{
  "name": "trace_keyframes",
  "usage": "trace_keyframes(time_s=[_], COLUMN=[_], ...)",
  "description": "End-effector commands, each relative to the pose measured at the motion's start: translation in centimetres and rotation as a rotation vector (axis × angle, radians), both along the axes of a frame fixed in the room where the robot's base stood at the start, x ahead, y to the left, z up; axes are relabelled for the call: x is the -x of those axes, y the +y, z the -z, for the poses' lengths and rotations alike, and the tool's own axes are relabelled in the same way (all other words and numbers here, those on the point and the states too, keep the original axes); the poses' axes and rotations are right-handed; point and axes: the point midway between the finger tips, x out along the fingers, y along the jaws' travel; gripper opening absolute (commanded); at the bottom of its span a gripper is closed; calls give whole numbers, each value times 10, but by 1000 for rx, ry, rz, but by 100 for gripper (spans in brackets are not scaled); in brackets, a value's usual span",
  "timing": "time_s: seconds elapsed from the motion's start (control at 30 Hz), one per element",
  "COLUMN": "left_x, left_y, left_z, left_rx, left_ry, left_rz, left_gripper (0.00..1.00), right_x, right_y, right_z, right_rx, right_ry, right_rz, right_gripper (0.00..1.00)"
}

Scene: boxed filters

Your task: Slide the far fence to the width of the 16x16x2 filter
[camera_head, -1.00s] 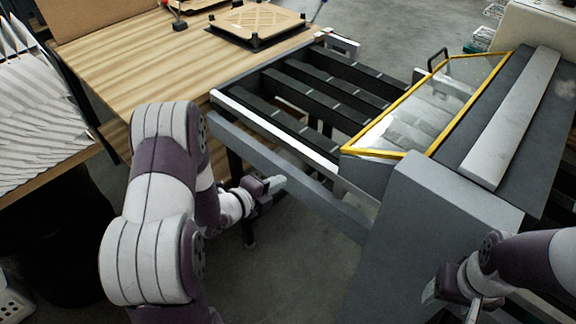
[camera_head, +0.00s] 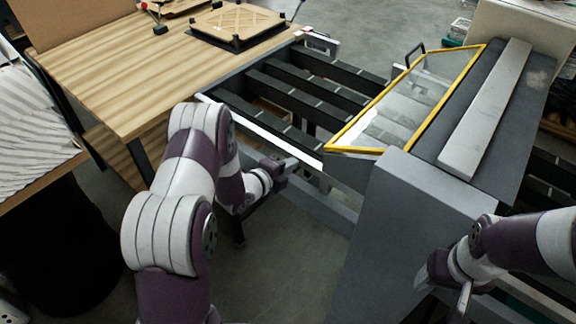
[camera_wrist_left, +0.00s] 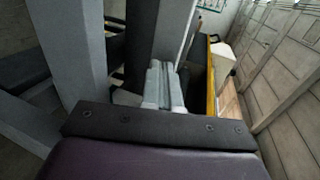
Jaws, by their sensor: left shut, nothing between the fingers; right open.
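The slatted bed has a white-edged rail (camera_head: 262,132) along its near side. A pale bar (camera_head: 318,42) stands at its far end; I cannot tell for sure which of these is the far fence. A tan-framed square filter (camera_head: 240,20) lies on a black stand on the table; its size is not readable. My left gripper (camera_head: 290,163) is shut and empty, at the near side of the bed close to the rail; contact cannot be told. Its closed fingers (camera_wrist_left: 163,84) show in the left wrist view. My right gripper (camera_head: 443,287) is open and empty before the grey cabinet.
A wooden table (camera_head: 120,75) stands at the left. A yellow-framed clear guard (camera_head: 405,105) covers the right end of the bed, beside a large grey cabinet (camera_head: 425,205). A lower grey beam (camera_head: 325,208) runs beneath my left gripper. Open floor lies in front.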

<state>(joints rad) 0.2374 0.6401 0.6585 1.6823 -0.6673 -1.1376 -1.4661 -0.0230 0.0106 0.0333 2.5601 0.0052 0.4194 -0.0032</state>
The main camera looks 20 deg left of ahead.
Motion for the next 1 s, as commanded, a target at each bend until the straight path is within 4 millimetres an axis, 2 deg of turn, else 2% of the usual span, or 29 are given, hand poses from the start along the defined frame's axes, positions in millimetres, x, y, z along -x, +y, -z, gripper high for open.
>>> trace_keyframes(time_s=[0.17,0.4,0.6,0.8,1.0], left_x=[-23,-78,-118,-141,-148], left_y=[-10,-33,-49,-58,-61], left_z=[6,9,6,2,0], left_rx=[-2,-2,-1,-1,0], left_ry=[-6,-6,-4,-2,0], left_rz=[3,2,1,1,-1], left_gripper=[0,0,0,0,0], right_x=[0,0,0,0,0], right_y=[0,0,0,0,0], right_z=[24,65,87,96,98], right_rx=[0,0,0,0,0], right_ry=[0,0,0,0,0], right_rz=[0,0,0,0,0], right_gripper=[69,69,69,69,69])
